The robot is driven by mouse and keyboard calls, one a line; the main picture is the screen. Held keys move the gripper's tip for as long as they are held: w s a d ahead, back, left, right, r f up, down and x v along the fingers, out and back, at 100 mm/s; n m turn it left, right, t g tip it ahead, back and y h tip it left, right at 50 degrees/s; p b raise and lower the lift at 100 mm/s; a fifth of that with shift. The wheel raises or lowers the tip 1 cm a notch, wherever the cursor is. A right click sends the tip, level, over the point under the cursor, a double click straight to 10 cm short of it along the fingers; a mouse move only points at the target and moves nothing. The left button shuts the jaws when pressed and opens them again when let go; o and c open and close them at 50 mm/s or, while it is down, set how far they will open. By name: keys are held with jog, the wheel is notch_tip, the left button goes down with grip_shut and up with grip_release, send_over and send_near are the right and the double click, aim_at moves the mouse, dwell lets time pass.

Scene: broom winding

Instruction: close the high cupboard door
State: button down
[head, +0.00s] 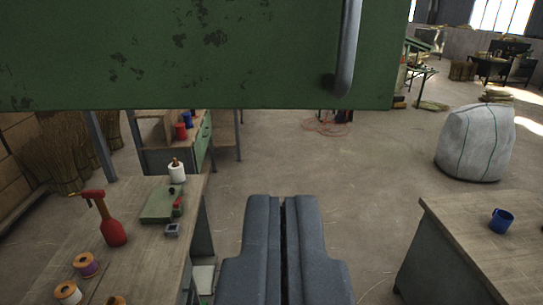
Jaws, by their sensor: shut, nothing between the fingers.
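The high cupboard door (270,60) is a green panel with chipped paint across the top of the head view. Its top and left parts run out of the picture. A grey vertical bar handle (347,50) is fixed near its right end. My gripper (284,205) is at the bottom middle, its two dark fingers shut together with nothing between them. In the picture the fingertips are below the door's lower edge, with floor showing between them. The cupboard's body is not clearly in view, so I cannot tell how far the door stands open.
Another table (480,240) at right holds a blue mug (501,220). A white sack (475,143) stands behind it. Open floor (330,185) lies between.

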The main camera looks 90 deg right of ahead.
aim_at(283, 89)
jog(key=d, duration=0.9)
jog(key=d+b, duration=0.1)
jog(key=d, duration=0.4)
jog(key=shift+s, duration=0.25)
